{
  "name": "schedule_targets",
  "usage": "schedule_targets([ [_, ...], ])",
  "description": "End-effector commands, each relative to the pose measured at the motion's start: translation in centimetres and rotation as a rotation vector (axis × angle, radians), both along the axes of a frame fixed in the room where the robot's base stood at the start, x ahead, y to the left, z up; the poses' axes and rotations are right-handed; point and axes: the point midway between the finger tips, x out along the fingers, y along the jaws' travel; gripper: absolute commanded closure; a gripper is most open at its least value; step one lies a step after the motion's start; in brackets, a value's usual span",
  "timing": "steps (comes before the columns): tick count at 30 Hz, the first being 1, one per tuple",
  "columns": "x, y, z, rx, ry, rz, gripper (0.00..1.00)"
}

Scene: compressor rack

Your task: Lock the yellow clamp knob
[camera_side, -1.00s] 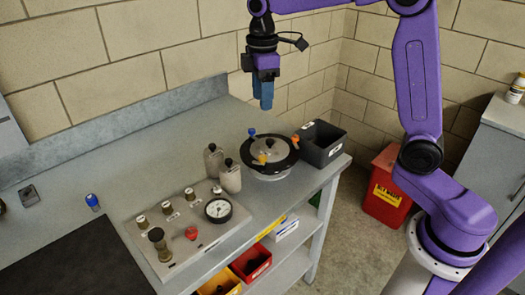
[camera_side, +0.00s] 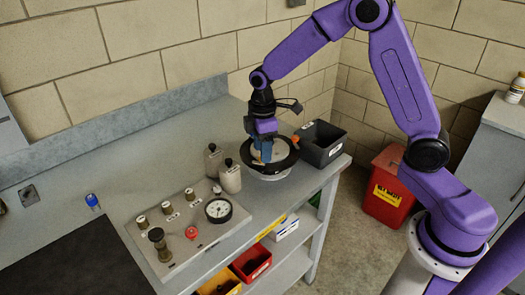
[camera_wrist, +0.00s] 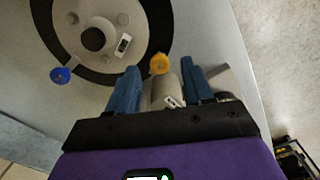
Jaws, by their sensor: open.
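The yellow clamp knob (camera_wrist: 160,63) sits at the rim of the round lidded vessel (camera_wrist: 158,30) in the wrist view. My gripper (camera_wrist: 161,72) is open, with one blue finger on each side of the knob's line and the knob between or just beyond the tips. I cannot tell whether the fingers touch it. A blue clamp knob (camera_wrist: 60,75) sits further left on the rim. In the side view my gripper (camera_side: 263,155) points down over the vessel (camera_side: 283,166) and hides the yellow knob. An orange knob (camera_side: 295,139) shows at the vessel's far right.
Two grey bottles (camera_side: 230,176) stand just left of the vessel. A black bin (camera_side: 320,144) is close on its right. A panel with a gauge (camera_side: 218,210) and a red knob (camera_side: 191,232) lies in front. The bench's back left (camera_side: 130,150) is clear.

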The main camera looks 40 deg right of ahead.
Motion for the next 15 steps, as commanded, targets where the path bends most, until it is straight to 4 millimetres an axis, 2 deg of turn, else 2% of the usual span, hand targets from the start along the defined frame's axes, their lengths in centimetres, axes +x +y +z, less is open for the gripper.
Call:
schedule_targets([
  [6,-0.01,-0.02,-1.31,0.0,-0.001,0.0,0.49],
  [14,-0.01,-0.01,-1.38,0.0,-0.001,0.0,0.49],
  [15,-0.01,-0.01,-1.38,0.0,-0.001,0.0,0.59],
])
